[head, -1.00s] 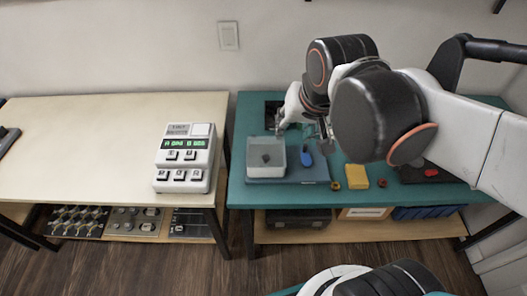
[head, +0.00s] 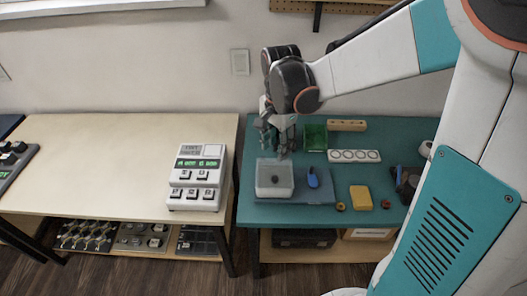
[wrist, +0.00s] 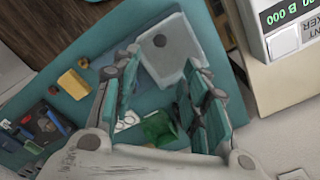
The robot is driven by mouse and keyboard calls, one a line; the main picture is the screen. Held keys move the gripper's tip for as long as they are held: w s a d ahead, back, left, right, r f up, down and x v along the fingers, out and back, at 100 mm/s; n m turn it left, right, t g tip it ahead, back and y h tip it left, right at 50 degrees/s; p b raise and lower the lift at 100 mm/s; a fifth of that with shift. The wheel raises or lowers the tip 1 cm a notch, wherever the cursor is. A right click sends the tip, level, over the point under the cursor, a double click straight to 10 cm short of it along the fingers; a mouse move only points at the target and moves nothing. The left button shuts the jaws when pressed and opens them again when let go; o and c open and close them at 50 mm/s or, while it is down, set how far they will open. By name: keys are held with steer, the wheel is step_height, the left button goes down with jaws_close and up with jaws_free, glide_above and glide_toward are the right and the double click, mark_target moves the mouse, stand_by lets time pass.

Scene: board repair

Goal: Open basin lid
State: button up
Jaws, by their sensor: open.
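The basin (head: 272,188) is a pale, box-shaped container on a blue mat at the front left of the teal bench. Its lid (head: 285,176) is on top, with a small dark round knob (head: 274,180). In the wrist view the lid (wrist: 178,55) and knob (wrist: 160,41) lie just beyond the fingertips. My gripper (head: 277,150) is open and empty, pointing down above the basin's back edge. In the wrist view the gripper (wrist: 163,66) has its two fingers well apart, with nothing between them. I cannot tell the exact height above the knob.
A green bin (head: 316,136), a white strip with circles (head: 354,156) and a wooden block (head: 346,125) stand behind. A tester (head: 197,178) sits on the left table.

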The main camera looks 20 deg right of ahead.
mark_target(275, 178)
step_height(275, 178, down, 14)
steer(key=b, duration=0.5)
steer(key=shift+r, duration=0.25)
jaws_close()
